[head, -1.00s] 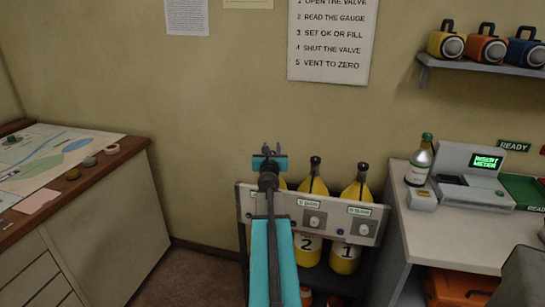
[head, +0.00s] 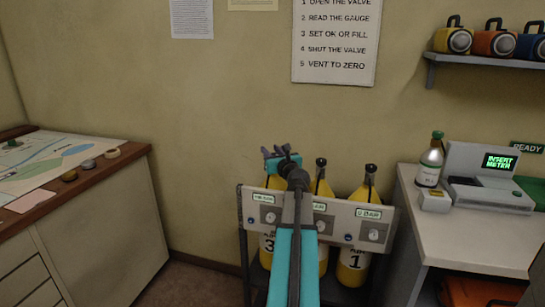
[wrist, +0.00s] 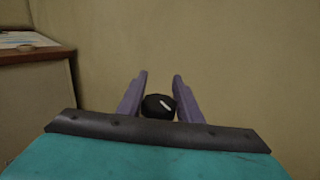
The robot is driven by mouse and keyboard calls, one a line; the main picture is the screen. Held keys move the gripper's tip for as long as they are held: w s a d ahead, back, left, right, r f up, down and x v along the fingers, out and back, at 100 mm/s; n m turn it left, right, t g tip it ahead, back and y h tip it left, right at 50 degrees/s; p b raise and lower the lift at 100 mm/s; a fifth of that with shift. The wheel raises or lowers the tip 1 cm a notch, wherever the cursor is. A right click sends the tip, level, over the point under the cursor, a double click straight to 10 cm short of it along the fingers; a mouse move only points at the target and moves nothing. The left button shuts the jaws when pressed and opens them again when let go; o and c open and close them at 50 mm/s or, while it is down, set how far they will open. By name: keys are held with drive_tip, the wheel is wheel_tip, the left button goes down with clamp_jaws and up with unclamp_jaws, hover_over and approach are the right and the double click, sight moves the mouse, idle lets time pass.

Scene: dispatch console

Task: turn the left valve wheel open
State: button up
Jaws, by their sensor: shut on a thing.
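Yellow bottles stand in a grey rack: the left one (head: 275,182) is marked 3, the middle one (head: 318,186) is partly hidden by my arm, and the right one (head: 365,190) is marked 1. My gripper (head: 278,152) is at the top of the left bottle and covers its valve in the head view. In the wrist view a black valve wheel (wrist: 158,106) with a white mark sits between the two purple fingers of my gripper (wrist: 160,92). The fingers are shut on this left wheel. Black tops show on the middle and right bottles.
A grey panel (head: 343,220) with labels and small dials runs across the front of the bottles. A desk with a map (head: 45,160) is at the left. A white counter (head: 440,240) with a screen device (head: 485,175) is at the right.

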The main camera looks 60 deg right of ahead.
drive_tip(key=shift+w+a+n+t+y+b, duration=0.1)
drive_tip(key=shift+a+n+t+y+b, duration=0.3)
drive_tip(key=shift+n+y, duration=0.85)
drive_tip(key=shift+w+a+n+t+y+b, duration=0.15)
drive_tip(key=shift+n+t+y+b, duration=0.45)
drive_tip(key=shift+y, duration=1.1)
drive_tip(key=shift+w+a+n+t+y+b, duration=0.1)
drive_tip(key=shift+a+n+t+y+b, duration=0.15)
drive_tip(key=shift+n+t+y, duration=0.75)
drive_tip(key=shift+a+n+g+y, duration=0.1)
drive_tip(key=shift+n+g+y, duration=0.2)
drive_tip(key=shift+y, duration=0.25)
drive_tip(key=o, duration=1)
drive_tip(key=shift+o, duration=0.2)
drive_tip(key=shift+r, duration=0.1)
drive_tip(key=s+a+r, duration=0.4)
drive_tip(key=s+a, duration=0.6)
drive_tip(key=a, duration=0.2)
drive_tip(key=shift+a+r+p, duration=0.3)
drive_tip(key=shift+r+p, duration=0.1)
drive_tip(key=shift+p, duration=0.05)
